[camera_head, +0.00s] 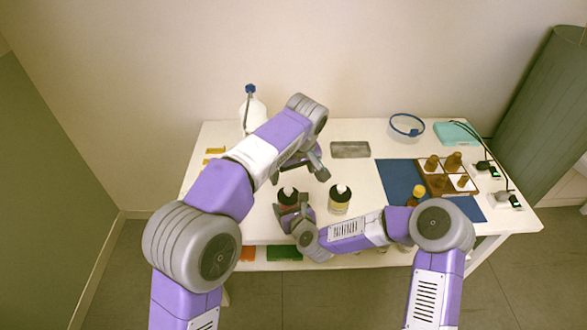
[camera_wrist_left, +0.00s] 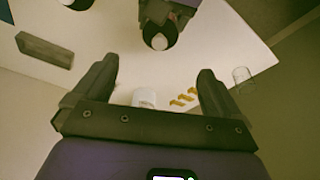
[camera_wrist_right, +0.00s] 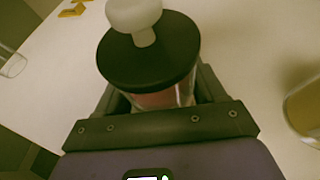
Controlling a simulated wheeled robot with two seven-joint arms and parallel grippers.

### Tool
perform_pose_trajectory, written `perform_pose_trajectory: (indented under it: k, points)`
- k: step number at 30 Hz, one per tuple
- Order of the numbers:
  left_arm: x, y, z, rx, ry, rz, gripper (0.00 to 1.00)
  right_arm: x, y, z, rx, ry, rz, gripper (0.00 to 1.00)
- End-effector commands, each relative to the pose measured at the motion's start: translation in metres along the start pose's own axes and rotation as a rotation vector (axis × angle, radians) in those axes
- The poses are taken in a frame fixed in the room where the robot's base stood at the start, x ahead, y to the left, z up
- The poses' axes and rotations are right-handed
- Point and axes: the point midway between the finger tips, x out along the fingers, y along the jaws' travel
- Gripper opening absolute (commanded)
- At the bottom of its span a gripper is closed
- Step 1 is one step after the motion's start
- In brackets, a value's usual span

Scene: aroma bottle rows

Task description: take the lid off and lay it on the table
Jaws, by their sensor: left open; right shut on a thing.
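A jar with a black lid and a white knob (camera_head: 288,191) stands near the front middle of the table. My right gripper (camera_head: 294,209) is shut around its body. In the right wrist view the lid (camera_wrist_right: 148,58) sits on the jar (camera_wrist_right: 160,98), between the fingers. My left gripper (camera_head: 318,170) is open and empty, behind and above the jar. In the left wrist view the lid (camera_wrist_left: 160,32) lies beyond the open fingers (camera_wrist_left: 155,75), apart from them. The table (camera_head: 365,225) is white.
A second black-lidded jar (camera_head: 340,198) stands just right of the held one. A grey block (camera_head: 350,149) lies behind. A blue mat (camera_head: 395,178) and a divided tray with brown bottles (camera_head: 450,172) are at right. A white bottle (camera_head: 254,110) stands at back left.

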Motion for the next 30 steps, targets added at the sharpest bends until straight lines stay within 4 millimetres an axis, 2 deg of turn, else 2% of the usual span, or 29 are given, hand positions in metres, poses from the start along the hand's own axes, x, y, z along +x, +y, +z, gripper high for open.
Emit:
perform_pose_trajectory:
  k: [5, 12, 18, 24, 30]
  points:
    - [0.026, -0.001, 0.0, -0.001, -0.003, -0.004, 0.99, 0.0, 0.0, 0.001, 0.0, -0.001, 0.0, 0.15]
    - [0.074, -0.001, 0.001, 0.001, -0.004, -0.003, 0.99, 0.0, 0.0, 0.001, 0.0, -0.001, 0.0, 0.15]
    - [0.102, -0.001, 0.0, 0.001, -0.002, -0.002, 0.99, 0.0, 0.0, 0.001, 0.0, -0.001, 0.0, 0.15]
    - [0.114, 0.0, 0.0, 0.001, -0.001, 0.0, 0.99, 0.0, 0.0, 0.001, 0.0, -0.001, 0.0, 0.15]
    - [0.115, 0.0, 0.0, 0.001, 0.0, 0.0, 0.99, 0.0, 0.0, 0.001, 0.0, -0.001, 0.0, 0.15]
